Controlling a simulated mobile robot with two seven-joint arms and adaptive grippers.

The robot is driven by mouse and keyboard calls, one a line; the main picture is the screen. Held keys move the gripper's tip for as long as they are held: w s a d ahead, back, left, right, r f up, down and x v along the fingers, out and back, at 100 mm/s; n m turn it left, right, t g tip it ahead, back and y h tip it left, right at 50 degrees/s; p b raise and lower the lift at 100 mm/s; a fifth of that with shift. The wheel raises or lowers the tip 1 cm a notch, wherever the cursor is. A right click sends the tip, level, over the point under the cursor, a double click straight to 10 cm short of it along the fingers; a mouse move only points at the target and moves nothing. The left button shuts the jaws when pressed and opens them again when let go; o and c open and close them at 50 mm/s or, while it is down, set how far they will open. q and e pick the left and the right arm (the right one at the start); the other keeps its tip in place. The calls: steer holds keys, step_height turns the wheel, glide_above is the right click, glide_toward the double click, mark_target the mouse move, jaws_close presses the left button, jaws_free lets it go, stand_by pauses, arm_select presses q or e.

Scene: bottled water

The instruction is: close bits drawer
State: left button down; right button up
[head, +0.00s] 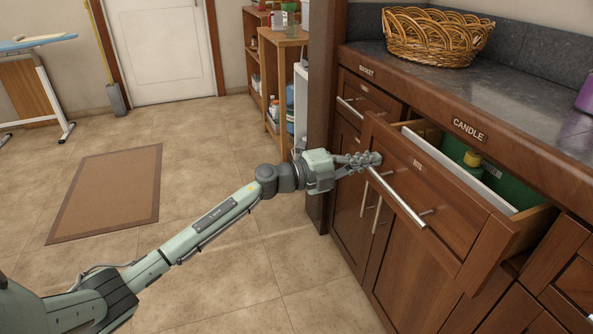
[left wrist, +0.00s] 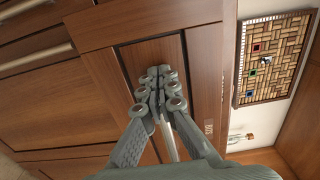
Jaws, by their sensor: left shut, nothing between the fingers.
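The bits drawer (head: 440,200) is pulled out from the wooden counter, with its BITS label on the front panel. A long metal handle (head: 400,200) runs across that front. My left gripper (head: 372,160) is shut and empty at the drawer front, near the far end of the handle. In the left wrist view its closed fingertips (left wrist: 160,90) lie over the wooden front panel (left wrist: 208,70); whether they touch it I cannot tell. My right gripper is not in view.
The counter (head: 520,75) above carries a wicker basket (head: 435,38). A BASKET drawer (head: 365,95) is beside the open one, on its far side. Open shelves (head: 285,75) stand beyond the cabinet.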

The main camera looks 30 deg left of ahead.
arm_select(q)
steer(key=x, duration=0.9)
steer(key=shift+w+d+f, duration=0.1)
steer(key=shift+w+d, duration=0.15)
steer(key=shift+x, duration=0.85)
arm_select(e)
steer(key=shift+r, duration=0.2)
arm_select(q)
steer(key=shift+r, duration=0.25)
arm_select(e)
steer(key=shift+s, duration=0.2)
